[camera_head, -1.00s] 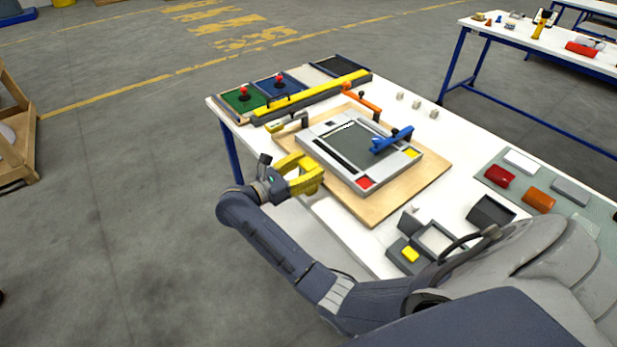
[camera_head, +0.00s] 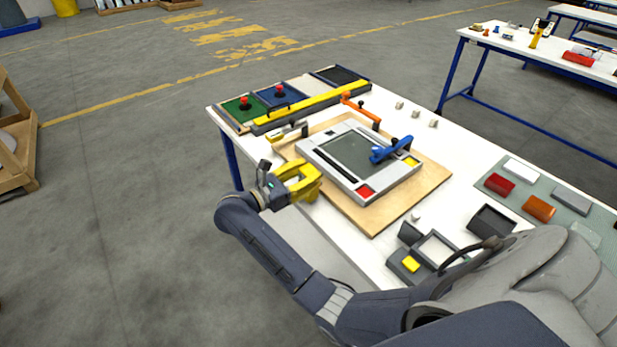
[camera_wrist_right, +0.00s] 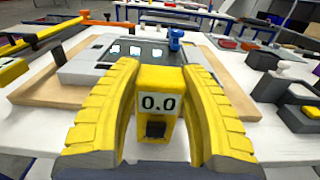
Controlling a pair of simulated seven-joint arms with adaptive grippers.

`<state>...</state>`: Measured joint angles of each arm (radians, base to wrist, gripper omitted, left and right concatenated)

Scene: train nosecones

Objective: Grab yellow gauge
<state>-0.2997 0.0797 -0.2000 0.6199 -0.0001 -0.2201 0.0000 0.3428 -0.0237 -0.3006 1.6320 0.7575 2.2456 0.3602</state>
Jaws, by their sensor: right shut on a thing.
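My right gripper (camera_head: 308,183) is at the table's near-left edge, beside the wooden board, with its yellow fingers pointing toward the table. In the right wrist view, its ribbed yellow fingers are shut on the yellow gauge (camera_wrist_right: 158,103). The gauge is a small upright yellow block with a white display reading 0.0 and a dark square below it. The fingers touch its left and right sides. In the head view I cannot separate the gauge from the yellow fingers. My left gripper is not in view.
A grey panel device (camera_head: 355,158) with a blue clamp (camera_head: 392,150) sits on a wooden board (camera_head: 425,195). Grey fixtures (camera_head: 436,250) stand front right; colored parts (camera_head: 538,207) lie on a mat at right.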

